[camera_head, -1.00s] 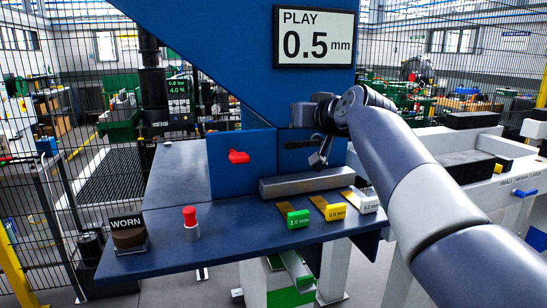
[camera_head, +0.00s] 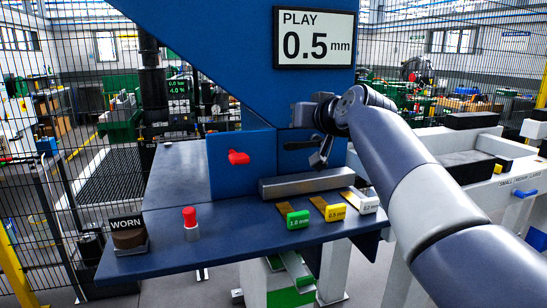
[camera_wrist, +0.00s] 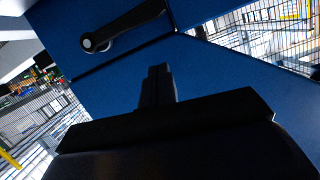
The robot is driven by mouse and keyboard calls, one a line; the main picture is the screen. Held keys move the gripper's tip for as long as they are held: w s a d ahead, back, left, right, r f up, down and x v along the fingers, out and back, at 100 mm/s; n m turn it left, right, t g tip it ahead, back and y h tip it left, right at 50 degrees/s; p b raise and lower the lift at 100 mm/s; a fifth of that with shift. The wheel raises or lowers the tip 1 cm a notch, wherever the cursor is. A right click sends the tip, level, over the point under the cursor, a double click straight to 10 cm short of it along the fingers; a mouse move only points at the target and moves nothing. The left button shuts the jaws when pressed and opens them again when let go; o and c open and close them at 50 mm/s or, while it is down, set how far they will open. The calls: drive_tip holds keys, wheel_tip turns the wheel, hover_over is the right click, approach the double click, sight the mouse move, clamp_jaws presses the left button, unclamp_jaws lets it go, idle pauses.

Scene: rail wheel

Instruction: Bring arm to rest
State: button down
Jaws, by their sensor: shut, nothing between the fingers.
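My arm reaches in from the right in the head view, and my gripper (camera_head: 318,160) hangs in front of the blue machine panel, above the grey metal bar (camera_head: 306,184). The jaws are shut with nothing between them. In the wrist view the dark closed fingers (camera_wrist: 158,85) point toward the blue panel (camera_wrist: 215,75). A black lever handle (camera_wrist: 125,27) lies on that panel beyond the fingertips, apart from them in the picture.
Green, yellow and white gauge blocks (camera_head: 298,219) lie on the blue table (camera_head: 230,235). A red-capped post (camera_head: 191,224) and a WORN holder (camera_head: 129,236) stand at the left. A red knob (camera_head: 238,157) sticks out of the panel. A white bench (camera_head: 470,165) stands right.

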wheel_tip(320, 180, down, 4)
drive_tip(key=b, duration=0.3)
drive_tip(key=w+d+r+m+y+p, duration=0.3)
drive_tip(key=d+m+p, duration=0.5)
drive_tip(key=m+p, duration=0.4)
drive_tip(key=shift+r+m+t+y+p, duration=0.3)
drive_tip(key=shift+r+m+t+y, duration=0.1)
drive_tip(key=shift+y, duration=0.2)
drive_tip(key=shift+a+f, duration=0.1)
